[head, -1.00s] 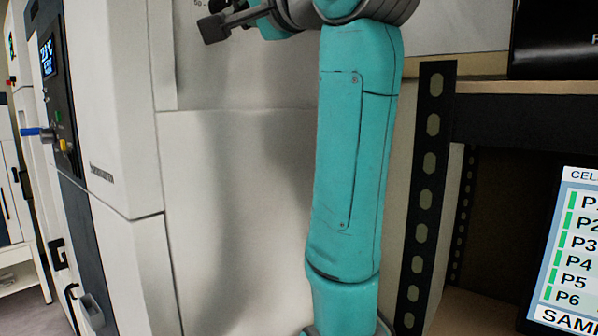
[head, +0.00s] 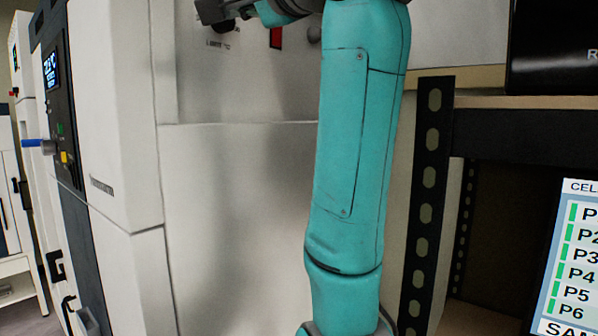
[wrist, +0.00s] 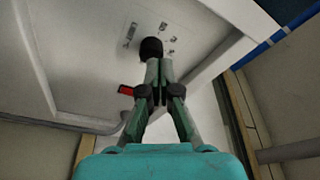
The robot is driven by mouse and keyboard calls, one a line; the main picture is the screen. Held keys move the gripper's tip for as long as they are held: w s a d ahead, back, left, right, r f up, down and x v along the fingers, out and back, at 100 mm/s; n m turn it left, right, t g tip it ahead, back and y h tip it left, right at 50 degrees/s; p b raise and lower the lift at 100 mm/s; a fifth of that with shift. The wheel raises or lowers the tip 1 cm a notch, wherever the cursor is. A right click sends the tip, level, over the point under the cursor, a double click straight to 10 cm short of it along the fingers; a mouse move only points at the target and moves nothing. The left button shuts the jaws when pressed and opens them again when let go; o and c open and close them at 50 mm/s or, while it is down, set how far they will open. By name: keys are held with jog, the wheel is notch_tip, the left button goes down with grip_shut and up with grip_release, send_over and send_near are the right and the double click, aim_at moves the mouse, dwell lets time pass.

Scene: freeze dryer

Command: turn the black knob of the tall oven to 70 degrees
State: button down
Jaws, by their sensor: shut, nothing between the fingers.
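The tall oven's pale front panel (head: 240,90) fills the middle of the head view. A dark round shape (head: 224,26), which looks like the black knob, shows on it at the top, partly hidden by my gripper (head: 211,10). In the wrist view my gripper (wrist: 153,58) is shut, its fingers meeting at a dark rounded shape against the panel with printed marks around it. I cannot tell how much of that shape is knob and how much is fingertip, or whether they touch. The knob's pointer is not readable. A red switch (head: 276,38) sits right of the knob; it also shows in the wrist view (wrist: 126,90).
A white cabinet with a lit display (head: 50,65) and a blue-handled lever (head: 38,143) stands at the left. A black perforated shelf post (head: 428,200) and a screen (head: 575,260) are close on the right of my arm.

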jog(key=shift+s+a+f+x, duration=0.1)
jog(key=shift+a+x, duration=0.05)
jog(key=shift+x, duration=0.75)
jog(key=shift+s+a+f+x, duration=0.1)
jog(key=shift+a+x, duration=0.05)
jog(key=shift+x, duration=0.75)
jog(key=shift+s+a+f+x, duration=0.1)
jog(key=shift+s+a+x, duration=0.05)
jog(key=shift+x, duration=0.8)
jog(key=shift+w, duration=0.1)
jog(key=shift+w+d+f, duration=0.2)
jog(key=shift+f, duration=0.4)
jog(key=shift+s, duration=0.1)
jog(key=shift+s+a+f, duration=0.1)
jog(key=shift+a+f, duration=0.05)
jog(key=shift+s, duration=0.15)
jog(key=shift+w+d+r+v, duration=0.1)
jog(key=shift+d+v, duration=0.05)
jog(key=shift+v, duration=0.8)
jog(key=shift+w+d+r+v, duration=0.1)
jog(key=shift+d+v, duration=0.05)
jog(key=shift+v, duration=0.8)
jog(key=shift+w+d+r+v, duration=0.1)
jog(key=shift+d+v, duration=0.05)
jog(key=shift+v, duration=0.8)
